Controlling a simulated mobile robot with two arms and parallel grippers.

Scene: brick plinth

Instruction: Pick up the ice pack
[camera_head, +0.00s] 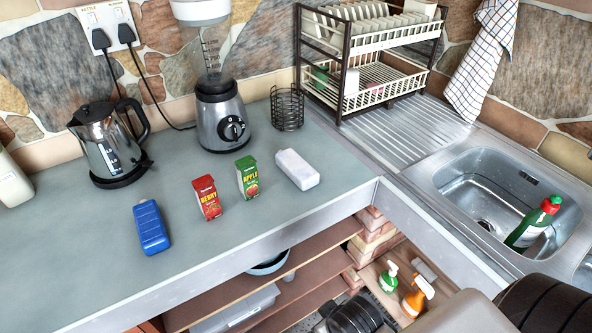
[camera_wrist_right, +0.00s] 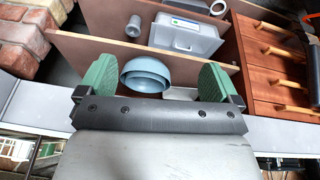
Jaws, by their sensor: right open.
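A blue, flat, block-shaped pack with a short cap (camera_head: 151,228), which looks like the ice pack, lies on the grey worktop (camera_head: 110,270) near its front edge, left of the cartons. My right gripper (camera_wrist_right: 156,82) is open and empty in the right wrist view, its two green fingers spread wide. It faces the shelves under the worktop, with blue bowls (camera_wrist_right: 146,74) seen between the fingers. The blue pack does not show in that view. The right gripper's fingers are not visible in the head view. My left gripper is in neither view.
A red berry carton (camera_head: 207,199), a green apple carton (camera_head: 248,178) and a white bottle-like block (camera_head: 297,169) stand or lie right of the pack. A kettle (camera_head: 103,145) and blender (camera_head: 222,120) are behind. The sink (camera_head: 480,190) is at right.

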